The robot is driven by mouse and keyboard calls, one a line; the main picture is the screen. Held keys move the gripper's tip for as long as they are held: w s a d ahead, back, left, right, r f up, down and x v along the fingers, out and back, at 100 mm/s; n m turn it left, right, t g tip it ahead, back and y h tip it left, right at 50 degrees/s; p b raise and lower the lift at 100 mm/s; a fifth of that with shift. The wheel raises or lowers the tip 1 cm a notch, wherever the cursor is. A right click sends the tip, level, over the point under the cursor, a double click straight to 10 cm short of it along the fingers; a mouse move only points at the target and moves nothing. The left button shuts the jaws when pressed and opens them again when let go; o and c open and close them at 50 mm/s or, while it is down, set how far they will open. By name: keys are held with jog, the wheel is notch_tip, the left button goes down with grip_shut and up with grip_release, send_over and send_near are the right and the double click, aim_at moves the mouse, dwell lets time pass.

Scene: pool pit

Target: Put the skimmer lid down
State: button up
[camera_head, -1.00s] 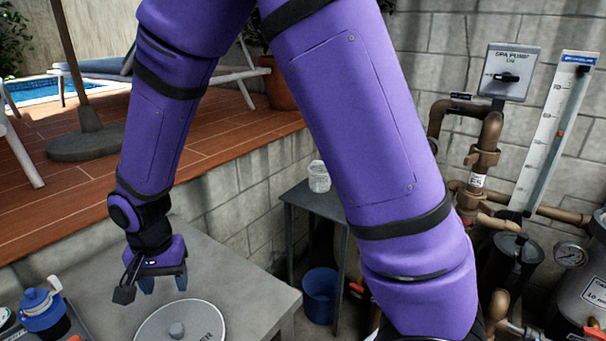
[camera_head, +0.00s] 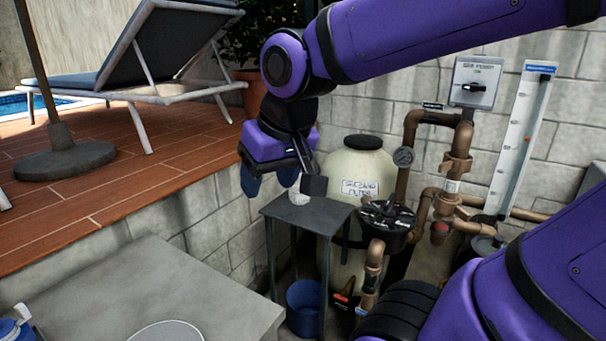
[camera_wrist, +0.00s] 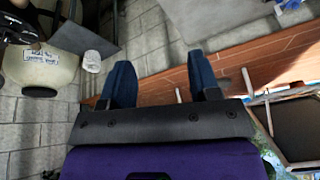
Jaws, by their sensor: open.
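The round pale skimmer lid (camera_head: 168,333) lies flat on the concrete slab (camera_head: 150,275), at the bottom edge of the head view. Only its far part shows; its knob and lettering are out of frame. My gripper (camera_head: 268,183) is open, with its blue fingers apart and pointing down. It is away from the lid, up and to the right, near the small grey stand. In the wrist view my open gripper (camera_wrist: 160,65) shows nothing between its fingers.
A blue bucket (camera_head: 304,308) sits below. A cream filter tank (camera_head: 352,175) and brown pipes are behind. The slab's visible middle is clear.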

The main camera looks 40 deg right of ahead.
jog(key=shift+n+t, duration=0.4)
jog(key=shift+n, duration=0.1)
jog(key=s, duration=0.1)
jog(key=s+d+r, duration=0.1)
jog(key=s, duration=0.1)
jog(key=s+d, duration=0.1)
jog(key=s, duration=0.1)
jog(key=shift+d+r, duration=0.15)
jog(key=shift+r, duration=0.05)
